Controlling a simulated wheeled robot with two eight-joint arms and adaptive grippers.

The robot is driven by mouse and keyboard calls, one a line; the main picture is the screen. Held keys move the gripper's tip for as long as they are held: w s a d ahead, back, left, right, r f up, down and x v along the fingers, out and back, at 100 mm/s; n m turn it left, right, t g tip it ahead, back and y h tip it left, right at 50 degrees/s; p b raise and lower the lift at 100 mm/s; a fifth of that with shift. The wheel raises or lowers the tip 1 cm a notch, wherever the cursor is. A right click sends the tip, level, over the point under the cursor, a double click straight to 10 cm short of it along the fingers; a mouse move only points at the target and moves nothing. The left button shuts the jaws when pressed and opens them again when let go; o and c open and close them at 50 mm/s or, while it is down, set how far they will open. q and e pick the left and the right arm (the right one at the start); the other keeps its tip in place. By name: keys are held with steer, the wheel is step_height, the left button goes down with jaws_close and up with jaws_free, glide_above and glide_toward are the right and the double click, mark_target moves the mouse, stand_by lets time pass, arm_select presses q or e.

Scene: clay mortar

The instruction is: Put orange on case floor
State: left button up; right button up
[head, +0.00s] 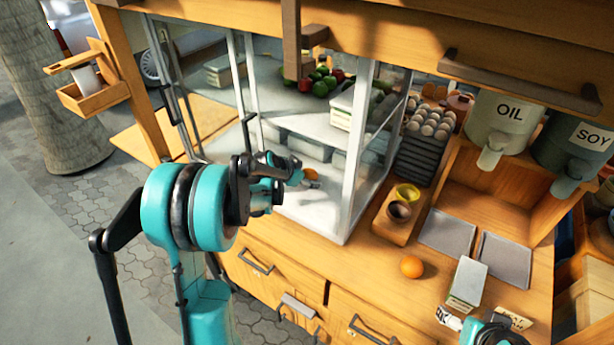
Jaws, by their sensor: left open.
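A whole orange (411,266) sits on the wooden counter, to the right of the glass case. A small orange-coloured thing (310,174) shows just past my left fingertips, over or on the case floor (318,208). My left gripper partly hides it, so I cannot tell what it is or whether they touch. My left gripper (288,172) is open and reaches to the front of the case.
The glass case's front corner post (357,150) stands right of my left gripper. Produce (322,82) lies on a shelf inside. An egg tray (430,122), cups in a wooden holder (398,210), grey trays (447,233) and a white box (467,283) crowd the counter.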

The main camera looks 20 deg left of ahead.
arm_select(q)
steer(key=p+v, duration=0.3)
steer(key=v, duration=0.7)
steer(key=s+d+r+n+g, duration=0.15)
steer(key=s+d+r, duration=0.35)
steer(key=s+d, duration=0.75)
steer(key=s+d+f+n+y, duration=0.1)
steer(key=s+d+n, duration=0.2)
steer(key=s, duration=0.8)
steer(key=shift+s+d+y+p, duration=0.2)
steer(key=shift+s+y+p, duration=0.1)
steer(key=shift+y+p, duration=0.1)
